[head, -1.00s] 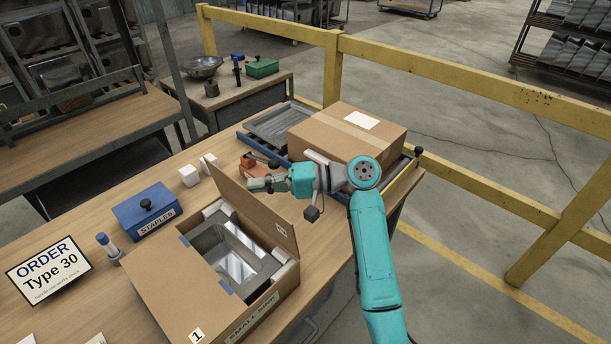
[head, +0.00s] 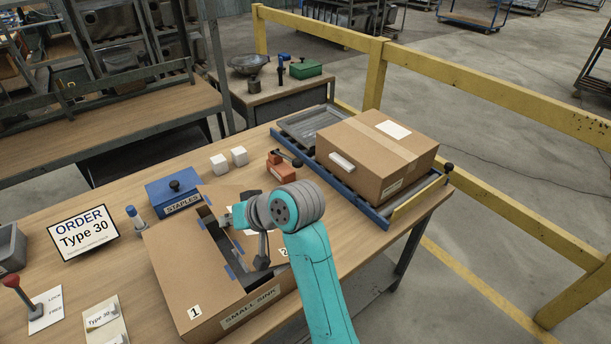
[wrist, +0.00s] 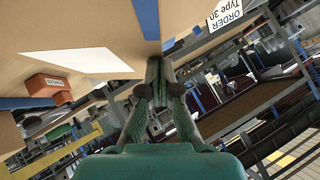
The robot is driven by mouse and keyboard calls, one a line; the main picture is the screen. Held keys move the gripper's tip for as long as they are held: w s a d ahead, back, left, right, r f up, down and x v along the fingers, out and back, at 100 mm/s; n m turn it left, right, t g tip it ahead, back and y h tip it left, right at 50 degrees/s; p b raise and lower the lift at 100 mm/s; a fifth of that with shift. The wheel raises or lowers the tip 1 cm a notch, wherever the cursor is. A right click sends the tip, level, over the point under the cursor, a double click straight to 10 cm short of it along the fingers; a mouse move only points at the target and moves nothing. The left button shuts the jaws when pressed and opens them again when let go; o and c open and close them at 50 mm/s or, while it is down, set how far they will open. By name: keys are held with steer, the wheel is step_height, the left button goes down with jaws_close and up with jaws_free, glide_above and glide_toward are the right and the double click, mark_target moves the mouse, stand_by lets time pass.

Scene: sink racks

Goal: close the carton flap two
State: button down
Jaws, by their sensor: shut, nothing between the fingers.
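The open carton (head: 172,265) stands on the bench, with flap one, marked 1, lying flat on its left side. Flap two (head: 222,196), marked 2, is at the right side of the opening, raised and mostly hidden behind my arm; its exact tilt is hard to tell. A dark gap shows part of the inside. My gripper (head: 227,219) is over the opening beside flap two, its tips partly hidden. In the wrist view my gripper (wrist: 160,72) is shut and empty, close against a cardboard surface; I cannot tell whether it touches.
The blue staples box (head: 172,192) and two white blocks (head: 229,160) stand behind the carton. An order sign (head: 82,232) stands left. A yellow rail (head: 470,95) runs behind.

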steer(key=shift+s+a+f+n+t+h, duration=0.25)
steer(key=shift+a+f+h, duration=0.1)
steer(key=shift+f, duration=0.5)
steer(key=shift+s+a+f+n+t+h, duration=0.15)
steer(key=shift+s+a+f+h, duration=0.2)
steer(key=shift+f, duration=0.45)
steer(key=shift+s+a+f+n+t+h, duration=0.2)
steer(key=shift+a+f+h, duration=0.15)
steer(key=shift+f, duration=0.5)
steer(key=shift+r, duration=0.15)
